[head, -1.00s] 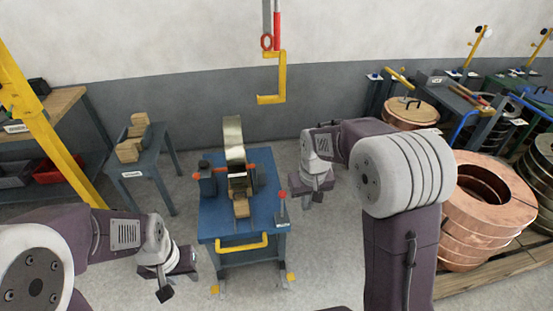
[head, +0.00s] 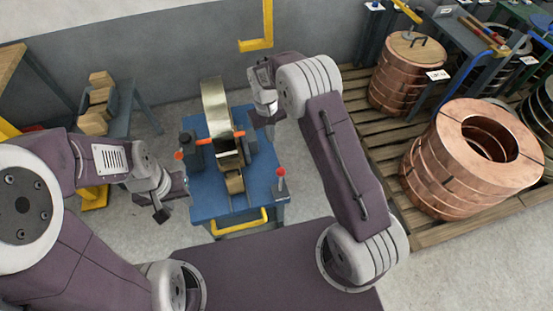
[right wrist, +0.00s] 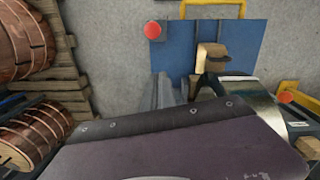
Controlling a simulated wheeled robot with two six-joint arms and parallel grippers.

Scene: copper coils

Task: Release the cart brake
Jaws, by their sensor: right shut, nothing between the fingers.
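The blue cart (head: 210,209) stands ahead in the head view, carrying a coil of shiny strip (head: 215,100). A short lever with a red knob (head: 281,172) stands upright at its near right corner; the knob also shows in the right wrist view (right wrist: 152,30). My right gripper (head: 266,118) is at the cart's far right side, beyond the lever and apart from it. It is shut and empty, partly hidden by the arm. My left gripper (head: 170,196) hangs left of the cart, clear of it; its finger opening is unclear.
A yellow handle (head: 240,222) runs along the cart's near edge. Copper coils (head: 470,160) sit on a wooden pallet (head: 408,205) to the right. A small table with wooden blocks (head: 95,123) stands at left. A yellow hook (head: 257,44) hangs behind the cart.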

